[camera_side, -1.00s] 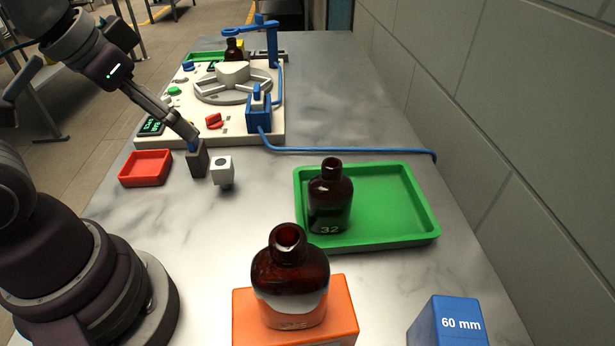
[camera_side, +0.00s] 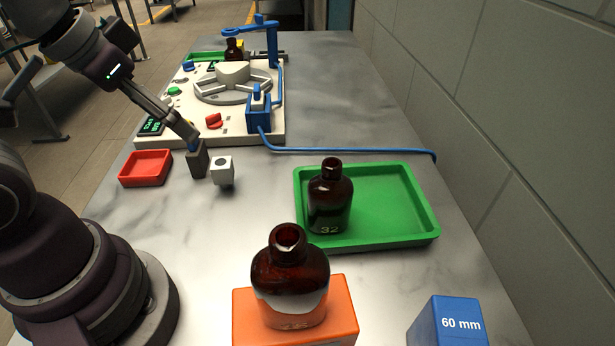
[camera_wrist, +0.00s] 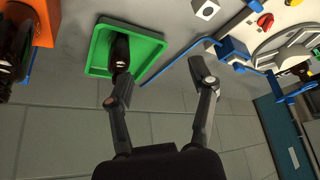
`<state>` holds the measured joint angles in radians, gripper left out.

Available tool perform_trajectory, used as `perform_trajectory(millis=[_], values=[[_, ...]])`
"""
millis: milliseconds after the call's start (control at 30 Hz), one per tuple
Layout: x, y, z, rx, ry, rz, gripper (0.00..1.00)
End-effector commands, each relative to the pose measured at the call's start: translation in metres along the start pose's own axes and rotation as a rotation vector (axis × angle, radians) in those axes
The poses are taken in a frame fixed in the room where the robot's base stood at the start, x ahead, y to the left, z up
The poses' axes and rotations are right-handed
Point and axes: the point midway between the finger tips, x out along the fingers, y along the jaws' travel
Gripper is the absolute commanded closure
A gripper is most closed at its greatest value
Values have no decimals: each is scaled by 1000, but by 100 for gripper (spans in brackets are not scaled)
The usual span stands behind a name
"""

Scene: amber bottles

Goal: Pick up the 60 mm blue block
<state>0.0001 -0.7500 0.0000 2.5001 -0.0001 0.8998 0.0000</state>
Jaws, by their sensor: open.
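The blue block (camera_side: 449,322), marked "60 mm", stands at the bottom right of the side view, cut off by the frame's lower edge. In the wrist view only a thin blue strip of what looks like it (camera_wrist: 28,66) shows at the left, mostly hidden by a dark bottle. My gripper (camera_wrist: 156,82) is open and empty, with its two fingers spread wide. In the side view one finger (camera_side: 197,160) is at the left, beside a small white block and far from the blue block.
An orange block (camera_side: 345,300) bears an amber bottle (camera_side: 290,275) left of the blue block. A green tray (camera_side: 405,232) holds bottle 32 (camera_side: 330,195). A red tray (camera_side: 146,168), white block (camera_side: 222,171) and white machine (camera_side: 190,100) lie farther back. A wall (camera_side: 510,120) bounds the right.

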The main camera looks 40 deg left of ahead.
Motion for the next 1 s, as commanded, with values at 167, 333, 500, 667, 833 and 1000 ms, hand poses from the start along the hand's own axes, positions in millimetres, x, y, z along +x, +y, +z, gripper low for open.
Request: perform_trajectory(millis=[167, 333, 500, 667, 833, 1000], values=[[0, 0, 0, 0, 0, 0, 15], [0, 0, 0, 0, 0, 0, 1], [0, 0, 0, 0, 0, 0, 1], [2, 9, -9, 50, -3, 27, 1], [25, 86, -55, 352, -6, 210, 1], [58, 201, -59, 657, -10, 446, 1]])
